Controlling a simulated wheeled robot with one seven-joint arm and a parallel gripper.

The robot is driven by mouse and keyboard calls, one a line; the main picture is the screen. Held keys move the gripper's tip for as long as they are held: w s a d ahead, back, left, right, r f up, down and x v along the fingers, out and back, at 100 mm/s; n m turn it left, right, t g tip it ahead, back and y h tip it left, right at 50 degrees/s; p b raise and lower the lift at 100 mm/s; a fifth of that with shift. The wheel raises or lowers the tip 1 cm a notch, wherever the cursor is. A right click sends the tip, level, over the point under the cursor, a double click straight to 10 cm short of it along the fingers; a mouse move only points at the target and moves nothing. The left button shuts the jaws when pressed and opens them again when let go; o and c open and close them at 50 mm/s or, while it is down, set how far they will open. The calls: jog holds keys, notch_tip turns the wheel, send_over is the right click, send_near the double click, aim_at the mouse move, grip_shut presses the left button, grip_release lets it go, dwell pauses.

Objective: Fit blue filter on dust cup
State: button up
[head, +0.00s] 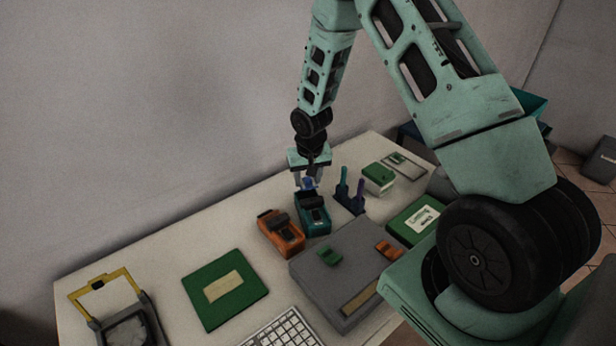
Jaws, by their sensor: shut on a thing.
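My gripper (307,184) points down above the back of the table and is shut on a small blue piece, which looks like the blue filter (308,184). Just below it sits a teal block-like unit with a black top (314,215), which may be the dust cup. I cannot tell whether the blue piece touches this unit or hangs just above it. The fingers partly cover the blue piece. A similar orange unit with a black top (281,233) stands close beside it on the left.
A grey case (345,270) lies in front. A green board (224,288), keyboard (283,330), yellow-framed item (105,290) and green-topped box (378,178) are around. The table's (160,250) back left is clear.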

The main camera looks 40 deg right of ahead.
jog(key=shift+f, duration=0.2)
jog(key=shift+f+b, duration=0.7)
jog(key=shift+f, duration=0.05)
jog(key=shift+f, duration=0.3)
dwell(0.4)
jog(key=shift+f+b, duration=0.55)
jog(key=shift+b, duration=0.15)
jog(key=o, duration=1)
jog(key=shift+o, duration=0.2)
jog(key=shift+r, duration=0.1)
jog(key=shift+r+p, duration=0.85)
jog(key=shift+r, duration=0.15)
